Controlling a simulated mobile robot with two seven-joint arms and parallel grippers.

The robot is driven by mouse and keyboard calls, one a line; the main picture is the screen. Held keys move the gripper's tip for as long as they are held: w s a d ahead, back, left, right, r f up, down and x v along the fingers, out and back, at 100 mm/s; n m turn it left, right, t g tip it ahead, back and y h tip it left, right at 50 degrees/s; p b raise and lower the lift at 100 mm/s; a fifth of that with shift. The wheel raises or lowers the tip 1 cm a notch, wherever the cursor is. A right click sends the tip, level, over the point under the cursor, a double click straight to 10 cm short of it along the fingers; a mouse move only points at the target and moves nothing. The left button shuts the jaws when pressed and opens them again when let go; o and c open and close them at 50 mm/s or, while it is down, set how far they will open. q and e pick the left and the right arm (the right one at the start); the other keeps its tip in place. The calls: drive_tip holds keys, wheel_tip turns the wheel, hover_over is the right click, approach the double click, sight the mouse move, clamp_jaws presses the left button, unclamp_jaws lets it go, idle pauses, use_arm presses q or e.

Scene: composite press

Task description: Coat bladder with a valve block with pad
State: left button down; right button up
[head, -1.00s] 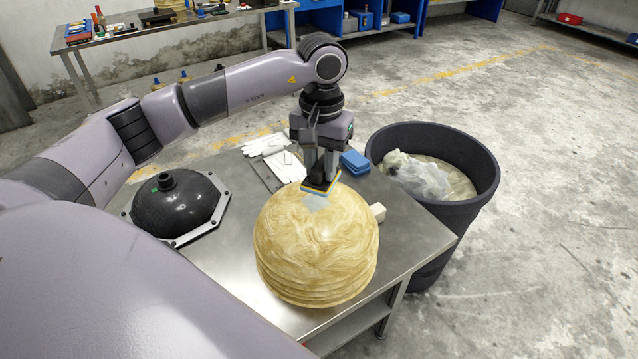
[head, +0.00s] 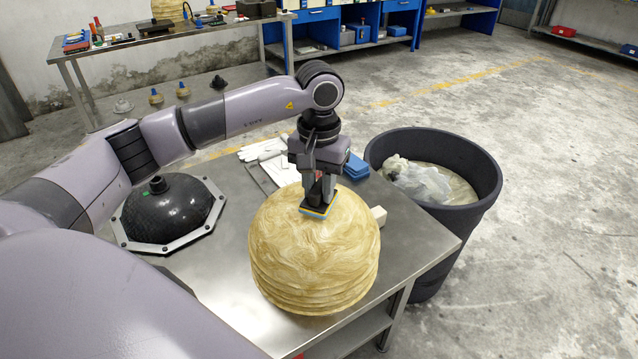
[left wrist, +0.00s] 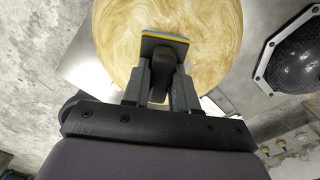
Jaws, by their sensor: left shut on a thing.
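The bladder (head: 315,265) is a large tan, streaky dome with ridges around its lower part, standing on the metal table. My left gripper (head: 322,190) is over its top, shut on the pad block. The block (left wrist: 162,60) has a dark handle and a pad (head: 313,212) with yellow and blue layers. The pad lies at the upper front of the dome and appears to touch it. The left wrist view shows the pad edge (left wrist: 165,37) against the tan surface (left wrist: 205,18). The pad's underside is hidden. My right gripper is not in view.
A black dome with a bolted flange (head: 168,212) sits left on the table (head: 420,240). Blue blocks (head: 356,168), white gloves (head: 262,150) and a small white block (head: 378,215) lie behind the bladder. A dark bin (head: 430,215) holding plastic stands right.

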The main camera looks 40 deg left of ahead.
use_arm(q)
drive_tip(key=shift+f+b, duration=0.45)
drive_tip(key=shift+f, duration=0.15)
idle(0.8)
drive_tip(key=shift+w+a+r, duration=0.1)
drive_tip(key=shift+w+a, duration=0.1)
drive_tip(key=shift+a, duration=0.3)
drive_tip(key=shift+w+a, duration=0.2)
drive_tip(key=shift+a, duration=0.3)
drive_tip(key=shift+w+a+b, duration=0.4)
drive_tip(key=shift+a+b, duration=0.1)
drive_tip(key=shift+a, duration=0.35)
drive_tip(key=shift+s+d, duration=0.2)
drive_tip(key=shift+d, duration=0.3)
drive_tip(key=shift+s+d, duration=0.2)
drive_tip(key=shift+d, duration=0.25)
drive_tip(key=shift+s+d+f, duration=0.1)
drive_tip(key=shift+s+d, duration=0.15)
drive_tip(key=shift+d, duration=0.25)
drive_tip(key=shift+s+d+f, duration=0.1)
drive_tip(key=shift+s+d, duration=0.1)
drive_tip(key=shift+d, duration=0.3)
drive_tip(key=shift+a+r+p, duration=0.1)
drive_tip(key=shift+r+p, duration=2.35)
drive_tip(key=shift+r, duration=1.15)
